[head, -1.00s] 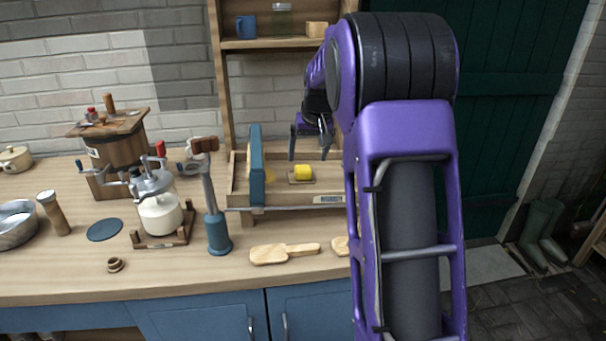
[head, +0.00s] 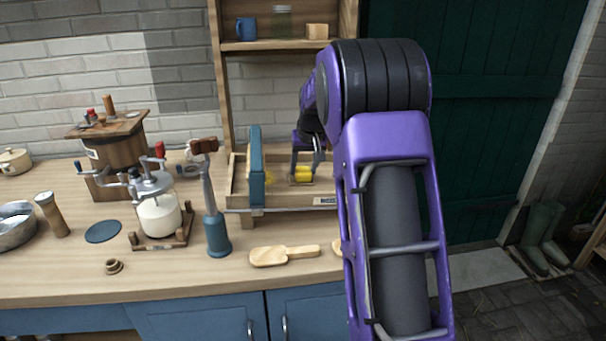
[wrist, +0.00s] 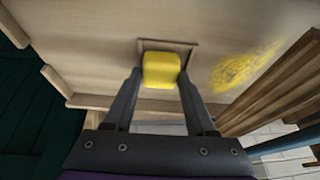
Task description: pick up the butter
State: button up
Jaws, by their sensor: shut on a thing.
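The butter (head: 303,174) is a small yellow block on a small wooden board in the wooden tray of the butter worker. It also shows in the wrist view (wrist: 161,70), between my fingertips. My gripper (head: 304,172) points down into the tray and is shut on the butter, one finger on each side. In the wrist view my gripper (wrist: 161,80) has its two dark fingers against the butter's sides. The small board (wrist: 188,46) shows around the butter, and I cannot see a gap under it.
A yellow smear (wrist: 245,70) marks the tray floor. A blue-based plunger (head: 217,235), a glass churn (head: 160,215) and a wooden paddle (head: 284,254) are on the counter. A shelf (head: 280,44) is above.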

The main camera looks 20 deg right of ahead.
aim_at(304, 171)
grip_shut()
notch_tip(304, 171, up, 13)
jog(key=p, duration=0.5)
jog(key=shift+r, duration=0.15)
